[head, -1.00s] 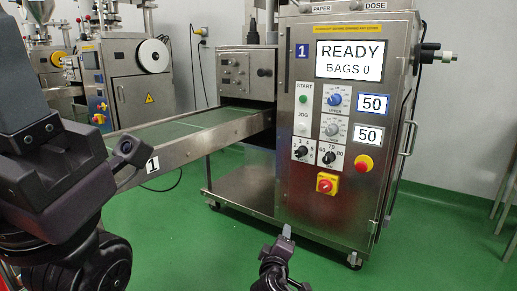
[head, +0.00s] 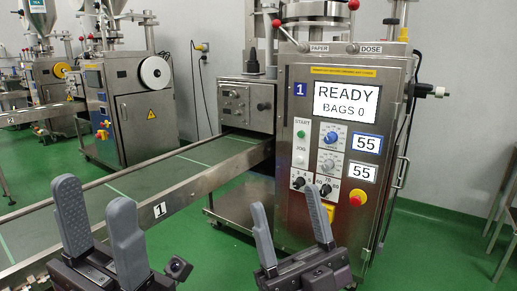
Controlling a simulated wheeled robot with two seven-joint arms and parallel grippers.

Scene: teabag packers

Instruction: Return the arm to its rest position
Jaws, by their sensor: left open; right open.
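My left gripper (head: 100,228) is at the lower left of the head view, open and empty, its two grey fingers pointing up. It appears in front of the conveyor. My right gripper (head: 292,233) is at the bottom middle, open and empty, with its fingers spread. It appears in front of the lower part of machine 1 (head: 335,215). Neither gripper is seen touching anything. The machine's screen (head: 346,104) reads READY, BAGS 0.
A conveyor (head: 190,192) marked 1 runs from the machine to the lower left. A second machine (head: 135,110) stands behind at the left. A red knob (head: 357,197) sits on the front panel. A stool or table (head: 503,215) is at the right edge. Green floor is clear at right.

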